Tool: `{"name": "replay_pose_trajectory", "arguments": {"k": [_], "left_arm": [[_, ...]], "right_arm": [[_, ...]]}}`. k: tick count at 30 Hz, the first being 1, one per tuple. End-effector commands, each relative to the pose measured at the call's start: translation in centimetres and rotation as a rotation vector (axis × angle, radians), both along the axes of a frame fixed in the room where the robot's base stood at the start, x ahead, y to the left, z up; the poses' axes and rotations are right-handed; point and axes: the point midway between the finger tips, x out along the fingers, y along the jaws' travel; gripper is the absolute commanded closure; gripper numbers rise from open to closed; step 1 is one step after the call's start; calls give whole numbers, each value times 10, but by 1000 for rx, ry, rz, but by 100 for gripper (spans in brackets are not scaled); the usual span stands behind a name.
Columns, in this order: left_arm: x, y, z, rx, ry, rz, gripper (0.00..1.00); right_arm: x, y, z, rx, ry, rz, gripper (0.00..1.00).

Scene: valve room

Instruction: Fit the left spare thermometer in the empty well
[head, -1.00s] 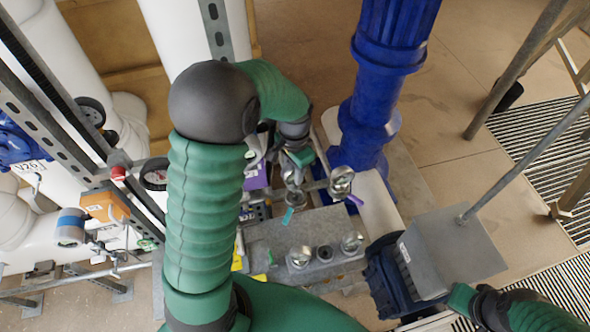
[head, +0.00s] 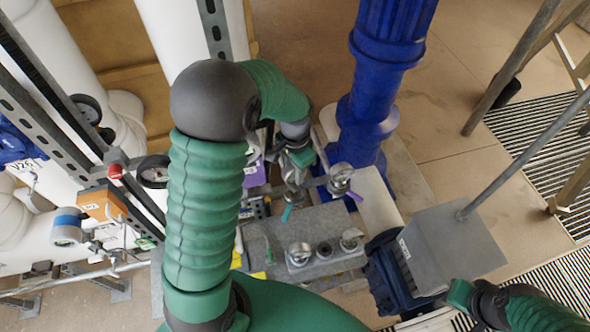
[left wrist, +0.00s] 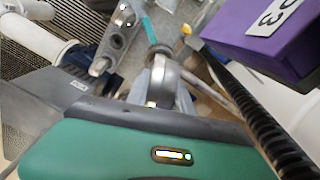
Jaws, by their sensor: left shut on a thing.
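My left gripper (head: 296,176) is over the small pipework beyond the grey block, partly hidden by my green arm. In the left wrist view it is shut on a thermometer with a round metal head (left wrist: 164,82), seen nearly edge-on. Its lower end is hidden, so I cannot tell whether it touches a well. A teal tag (head: 287,213) hangs close by, and it also shows in the left wrist view (left wrist: 151,31). A fitted round gauge (head: 341,174) stands to the right, above a purple tag (head: 355,197).
A purple box (left wrist: 265,38) is close to my left gripper. A blue column (head: 370,120) stands behind. A grey box (head: 450,250) is at the right.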

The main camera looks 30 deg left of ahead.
Motion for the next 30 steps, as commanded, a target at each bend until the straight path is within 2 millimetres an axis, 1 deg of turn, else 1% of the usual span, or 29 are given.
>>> {"name": "replay_pose_trajectory", "arguments": {"k": [3,30], "left_arm": [[0,-1,-6,0,0,0,100],[0,-4,-37,0,0,-1,100]], "right_arm": [[0,0,-4,0,0,0,100],[0,0,-25,0,0,0,100]]}}
